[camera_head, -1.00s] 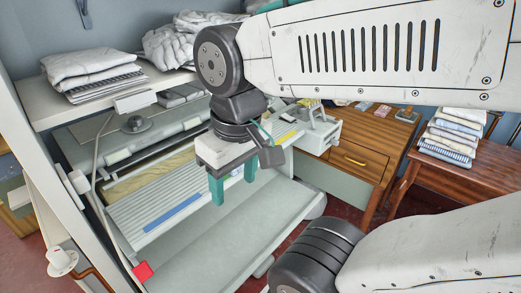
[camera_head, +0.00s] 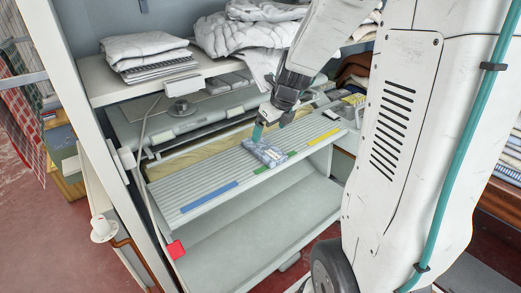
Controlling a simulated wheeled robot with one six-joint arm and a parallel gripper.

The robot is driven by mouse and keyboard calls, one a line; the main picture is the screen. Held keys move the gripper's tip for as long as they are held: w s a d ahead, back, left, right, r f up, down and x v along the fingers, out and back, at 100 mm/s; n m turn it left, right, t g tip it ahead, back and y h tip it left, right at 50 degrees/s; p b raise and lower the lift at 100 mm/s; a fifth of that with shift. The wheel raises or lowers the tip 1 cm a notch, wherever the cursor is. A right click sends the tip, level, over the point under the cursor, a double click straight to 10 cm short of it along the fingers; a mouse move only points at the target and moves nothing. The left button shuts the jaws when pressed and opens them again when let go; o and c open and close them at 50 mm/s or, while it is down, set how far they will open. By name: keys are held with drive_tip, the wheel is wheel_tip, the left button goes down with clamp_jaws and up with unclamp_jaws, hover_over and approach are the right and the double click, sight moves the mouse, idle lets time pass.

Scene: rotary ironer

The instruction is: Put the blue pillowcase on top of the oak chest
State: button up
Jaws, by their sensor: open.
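The blue pillowcase (camera_head: 266,153) lies folded on the ribbed feed shelf (camera_head: 207,181) of the ironer, a little right of the middle. My gripper (camera_head: 270,128) is open, its teal fingers close above and behind the pillowcase's far edge. I cannot tell whether they touch it. A light wooden piece of furniture (camera_head: 72,188) shows in part at the left, behind the ironer's side panel. I cannot tell whether it is the oak chest.
White linen (camera_head: 150,50) and crumpled cloth (camera_head: 235,35) lie on the shelf above. My arm fills the right side and hides much there. A folded linen stack (camera_head: 510,150) shows at the right edge.

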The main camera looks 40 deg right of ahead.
sight(264, 148)
drive_tip(key=shift+w+d+f+m, duration=0.2)
drive_tip(key=shift+d+f+m, duration=0.1)
drive_tip(key=shift+f+m, duration=0.15)
drive_tip(key=x, duration=0.7)
drive_tip(key=shift+s+a+f, duration=0.1)
drive_tip(key=shift+a+f, duration=0.05)
drive_tip(key=shift+f, duration=0.1)
drive_tip(key=c, duration=1.2)
drive_tip(key=shift+o, duration=0.2)
drive_tip(key=shift+r, duration=0.1)
